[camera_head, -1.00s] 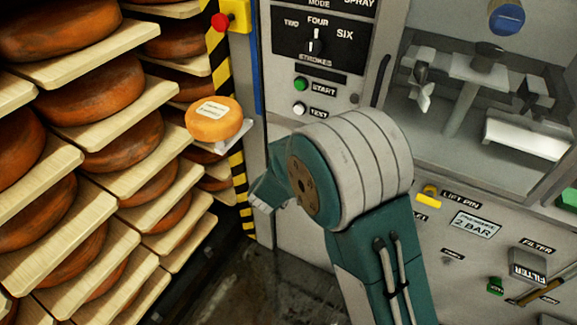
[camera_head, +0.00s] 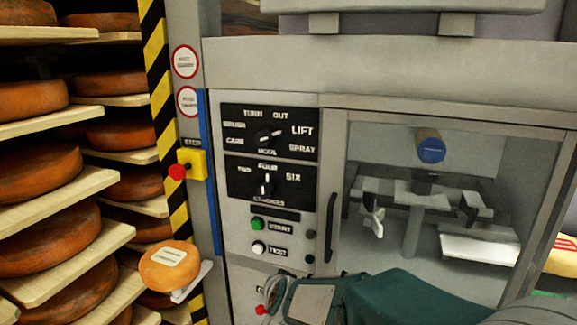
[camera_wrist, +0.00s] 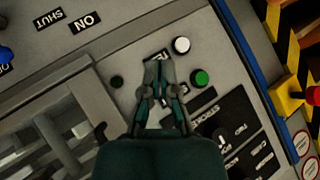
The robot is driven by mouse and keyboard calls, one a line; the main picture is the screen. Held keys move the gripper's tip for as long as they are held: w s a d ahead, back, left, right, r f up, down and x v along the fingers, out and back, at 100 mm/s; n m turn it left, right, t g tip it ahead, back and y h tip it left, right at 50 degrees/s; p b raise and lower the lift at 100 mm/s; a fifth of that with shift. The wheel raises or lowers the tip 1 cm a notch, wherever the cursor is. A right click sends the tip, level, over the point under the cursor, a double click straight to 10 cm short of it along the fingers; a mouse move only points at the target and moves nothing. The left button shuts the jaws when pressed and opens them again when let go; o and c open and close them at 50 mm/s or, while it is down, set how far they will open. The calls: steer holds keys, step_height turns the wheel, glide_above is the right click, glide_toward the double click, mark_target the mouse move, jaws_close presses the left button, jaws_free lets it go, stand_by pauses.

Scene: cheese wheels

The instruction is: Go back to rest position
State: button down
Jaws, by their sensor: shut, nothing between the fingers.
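My gripper (camera_wrist: 158,64) is shut and empty in the wrist view. Its fingers are in front of the machine's control panel (camera_wrist: 115,25), beside the white button (camera_wrist: 181,45) and the green button (camera_wrist: 200,77), and partly cover a label. I cannot tell whether the fingertips touch the panel. In the head view, my teal arm crosses the bottom right, below the start and test buttons, and its end reaches toward the panel's lower edge.
The grey machine (camera_head: 450,70) fills the right, with dials and a windowed chamber. Racks of cheese wheels (camera_head: 38,175) stand at left. A lighter cheese (camera_head: 170,265) juts out near the striped post (camera_head: 157,75). A red stop button (camera_head: 178,172) is on a yellow box.

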steer(key=s+d+r+n+g+h, duration=0.1)
steer(key=s+d+r+g, duration=0.1)
steer(key=s+d, duration=0.7)
steer(key=s+d+r+n+g+h, duration=0.2)
steer(key=s+d+r, duration=0.2)
steer(key=s+d, duration=0.6)
steer(key=s, duration=0.7)
steer(key=shift+s+r+n+g, duration=0.15)
steer(key=shift+n+g, duration=0.15)
steer(key=shift+g, duration=0.1)
steer(key=shift+d, duration=0.2)
